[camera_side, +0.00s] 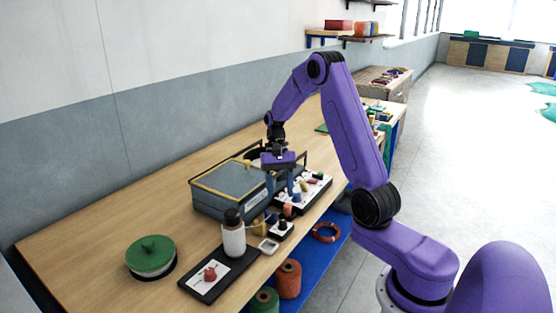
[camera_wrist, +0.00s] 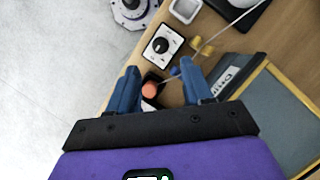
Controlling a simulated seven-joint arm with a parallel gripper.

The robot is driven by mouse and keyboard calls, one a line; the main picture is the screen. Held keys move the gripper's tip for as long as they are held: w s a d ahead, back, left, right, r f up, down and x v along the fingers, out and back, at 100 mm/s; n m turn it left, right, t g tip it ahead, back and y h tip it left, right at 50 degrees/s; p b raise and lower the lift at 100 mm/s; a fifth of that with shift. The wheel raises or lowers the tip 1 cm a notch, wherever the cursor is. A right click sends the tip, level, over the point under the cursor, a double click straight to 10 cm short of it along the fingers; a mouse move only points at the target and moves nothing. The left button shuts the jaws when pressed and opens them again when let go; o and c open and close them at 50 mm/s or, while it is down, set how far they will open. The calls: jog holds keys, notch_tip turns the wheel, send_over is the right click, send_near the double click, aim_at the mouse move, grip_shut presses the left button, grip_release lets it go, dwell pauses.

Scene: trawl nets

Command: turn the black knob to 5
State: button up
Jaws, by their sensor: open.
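The black knob (camera_wrist: 160,45) sits on a small white dial plate (camera_wrist: 172,53) in the wrist view, beyond my fingertips. The dial's marks are too small to read, so I cannot tell its setting. In the side view the black knob (camera_side: 283,224) stands near the table's front edge. My gripper (camera_side: 281,192) points down above the bench, behind the knob in the side view. In the wrist view my gripper (camera_wrist: 160,82) is open, its two blue fingers spread. An orange-red round piece (camera_wrist: 149,90) shows between the fingers; I cannot tell its height relative to them.
A grey box with a yellow-edged lid (camera_side: 228,178) stands close beside the gripper. A white bottle with a dark cap (camera_side: 233,238), a red knob on a panel (camera_side: 210,273) and a green-lidded tin (camera_side: 151,255) stand nearer. A white panel (camera_side: 308,190) lies behind.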

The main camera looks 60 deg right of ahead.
jog(key=v, duration=0.9)
jog(key=shift+r, duration=0.15)
jog(key=shift+a, duration=0.1)
jog(key=s+a+n+h, duration=0.1)
jog(key=s+a+n, duration=0.2)
jog(key=a, duration=0.3)
jog(key=s+a+r+n+t+h, duration=0.1)
jog(key=s+a+n, duration=0.1)
jog(key=a+n, duration=0.3)
jog(key=s+a+n+h, duration=0.1)
jog(key=s+a+n, duration=0.15)
jog(key=a, duration=0.45)
jog(key=s+a+f+n+t, duration=0.1)
jog(key=s+n, duration=0.4)
jog(key=s, duration=0.5)
jog(key=s+a+f+n+t, duration=0.1)
jog(key=s+a+n, duration=0.3)
jog(key=s, duration=0.6)
jog(key=shift+s+n, duration=0.2)
jog(key=shift+n, duration=0.95)
